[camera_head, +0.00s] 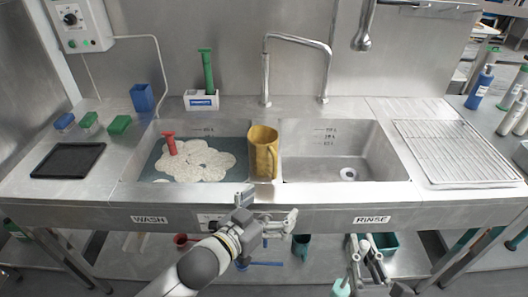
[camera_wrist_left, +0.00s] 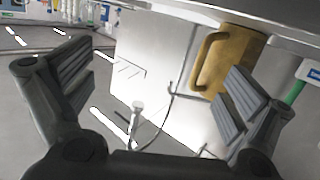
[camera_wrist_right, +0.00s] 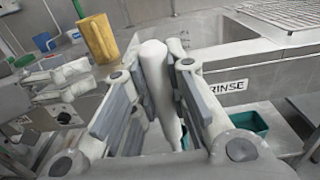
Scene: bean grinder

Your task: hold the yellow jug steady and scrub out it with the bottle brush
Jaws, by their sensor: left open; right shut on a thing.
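The yellow jug (camera_head: 264,152) stands upright on the divider between the two basins, its handle to the right. It also shows in the left wrist view (camera_wrist_left: 232,62) and the right wrist view (camera_wrist_right: 98,40). My left gripper (camera_head: 268,222) is open and empty, in front of the sink edge, below and apart from the jug. My right gripper (camera_head: 364,250) is low in front of the rinse side. It is shut on a long white thing (camera_wrist_right: 155,72), apparently the bottle brush, held roughly upright; its lower end is partly hidden by the fingers.
The wash basin holds foamy water (camera_head: 200,163) and a red-handled thing (camera_head: 170,143). The rinse basin (camera_head: 340,165) is empty. A tall green item (camera_head: 207,72) stands in a white holder behind. The tap (camera_head: 266,75) rises behind the divider. A drying rack (camera_head: 450,150) is at right.

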